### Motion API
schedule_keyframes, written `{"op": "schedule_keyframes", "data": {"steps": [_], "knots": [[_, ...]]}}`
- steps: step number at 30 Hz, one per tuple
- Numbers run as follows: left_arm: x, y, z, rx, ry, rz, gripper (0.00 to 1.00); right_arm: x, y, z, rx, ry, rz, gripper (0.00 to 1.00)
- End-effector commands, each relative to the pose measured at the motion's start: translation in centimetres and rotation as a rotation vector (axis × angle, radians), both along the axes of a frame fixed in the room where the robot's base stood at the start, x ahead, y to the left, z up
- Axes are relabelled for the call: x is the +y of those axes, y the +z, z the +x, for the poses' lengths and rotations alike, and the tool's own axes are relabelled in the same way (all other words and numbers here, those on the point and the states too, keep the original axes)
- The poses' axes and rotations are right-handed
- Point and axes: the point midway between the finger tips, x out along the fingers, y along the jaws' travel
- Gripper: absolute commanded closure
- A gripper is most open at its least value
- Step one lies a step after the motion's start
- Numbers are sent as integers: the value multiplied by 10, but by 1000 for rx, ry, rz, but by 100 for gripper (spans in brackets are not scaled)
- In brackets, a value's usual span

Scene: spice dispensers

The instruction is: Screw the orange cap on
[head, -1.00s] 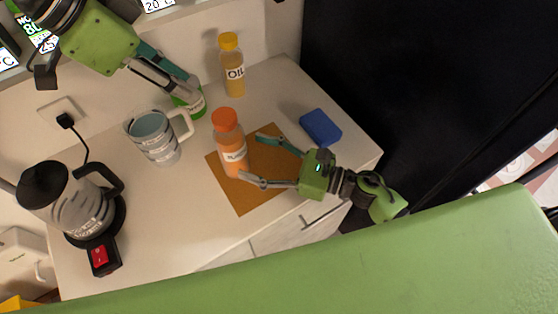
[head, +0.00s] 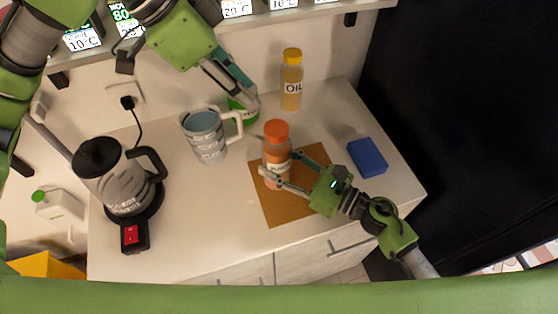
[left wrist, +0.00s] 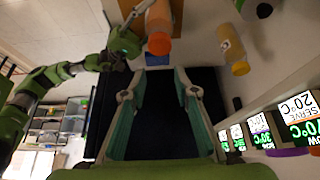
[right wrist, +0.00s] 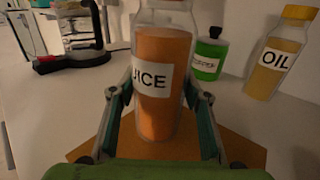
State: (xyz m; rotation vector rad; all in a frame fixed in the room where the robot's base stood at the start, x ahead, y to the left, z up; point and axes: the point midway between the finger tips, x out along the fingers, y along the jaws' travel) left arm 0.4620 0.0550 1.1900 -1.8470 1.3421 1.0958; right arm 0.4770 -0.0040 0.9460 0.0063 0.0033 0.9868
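The juice bottle (head: 277,168) stands upright on the brown mat (head: 314,154), with the orange cap (head: 276,131) at its top. I cannot tell how tightly the cap sits. My right gripper (right wrist: 162,88) has a finger on each side of the bottle's body, seemingly pressed against it below the neck. In the left wrist view the orange cap (left wrist: 158,43) shows beyond my fingers. My left gripper (left wrist: 158,82) is open and empty, its fingers wide apart. In the head view my left gripper (head: 244,92) hangs behind and left of the bottle, above the cap's height.
A measuring mug (head: 207,138) and a kettle (head: 115,180) stand to the left. A green bottle (right wrist: 210,52) and an oil bottle (head: 291,82) stand behind. A blue sponge (head: 367,157) lies at right. A shelf with lit labels (head: 236,8) runs above.

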Motion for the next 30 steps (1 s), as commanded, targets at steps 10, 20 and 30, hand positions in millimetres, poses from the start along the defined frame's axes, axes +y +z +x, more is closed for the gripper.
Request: {"op": "schedule_keyframes", "data": {"steps": [10,20,30], "knots": [[0,0,0,0,0,0,72,0,0,0,1,0,-1,93],[-7,1,2,20,1,21,46,0,-1,0,1,0,-1,93],[-47,-1,14,167,77,308,46,0,-1,0,1,0,-1,93]]}}
